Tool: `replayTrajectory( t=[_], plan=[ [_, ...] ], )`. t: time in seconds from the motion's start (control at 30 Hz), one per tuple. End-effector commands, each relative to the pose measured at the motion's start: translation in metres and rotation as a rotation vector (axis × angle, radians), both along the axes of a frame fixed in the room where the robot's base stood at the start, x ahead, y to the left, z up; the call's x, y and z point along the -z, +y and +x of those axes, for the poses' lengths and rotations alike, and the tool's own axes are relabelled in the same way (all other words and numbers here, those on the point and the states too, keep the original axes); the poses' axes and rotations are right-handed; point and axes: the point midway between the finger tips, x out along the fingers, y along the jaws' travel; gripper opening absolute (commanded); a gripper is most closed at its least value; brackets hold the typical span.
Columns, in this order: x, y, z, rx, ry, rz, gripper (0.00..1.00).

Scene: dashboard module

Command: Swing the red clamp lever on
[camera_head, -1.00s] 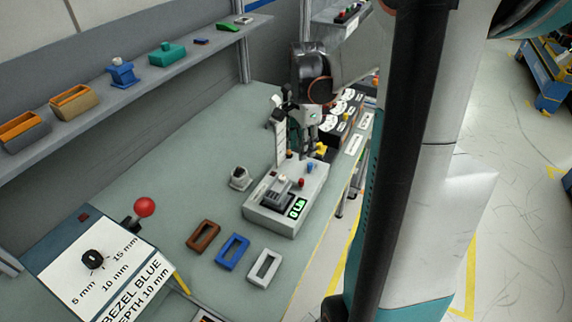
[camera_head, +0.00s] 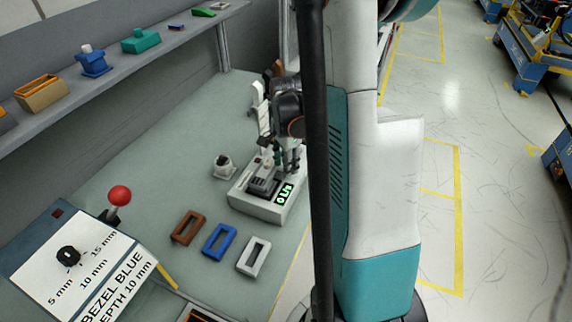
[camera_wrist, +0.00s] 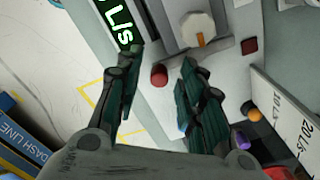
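A lever with a red ball knob (camera_head: 119,195) on a dark stem stands at the left in the head view, by the dial panel (camera_head: 40,262). A grey module (camera_head: 262,207) with a green display (camera_head: 284,194) sits on the bench. A short red cylindrical knob (camera_wrist: 158,75) on it shows in the wrist view. I cannot tell whether either red part is the clamp lever. My gripper (camera_wrist: 157,58) is open, with its fingers apart on either side of the red knob in the picture; contact is not visible. In the head view my gripper (camera_head: 286,160) covers the module's far end.
Brown (camera_head: 188,228), blue (camera_head: 219,241) and white (camera_head: 253,256) frames lie in front of the module. A shelf (camera_head: 130,58) with parts runs along the wall. Open bench lies left of the module.

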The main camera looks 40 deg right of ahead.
Motion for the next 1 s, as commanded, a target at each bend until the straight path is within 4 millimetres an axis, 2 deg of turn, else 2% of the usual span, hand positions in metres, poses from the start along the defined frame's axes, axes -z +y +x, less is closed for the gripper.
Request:
replayTrajectory(
  t=[0.27,0.3,0.43,0.47,0.77,1.0],
  plan=[
    [0.0018,0.0,0.0,0.0,0.0,0.0,0.36],
    [0.0017,0.0,0.0,0.0,0.0,0.0,0.34],
    [0.0017,0.0,0.0,0.0,0.0,0.0,0.04],
    [0.0017,0.0,0.0,0.0,0.0,0.0,0.0],
    [0.0018,-0.0005,0.0002,-0.009,0.0,0.0,0.0],
    [0.0023,-0.0042,0.0018,-0.093,0.0,0.0,0.0]
  ],
)
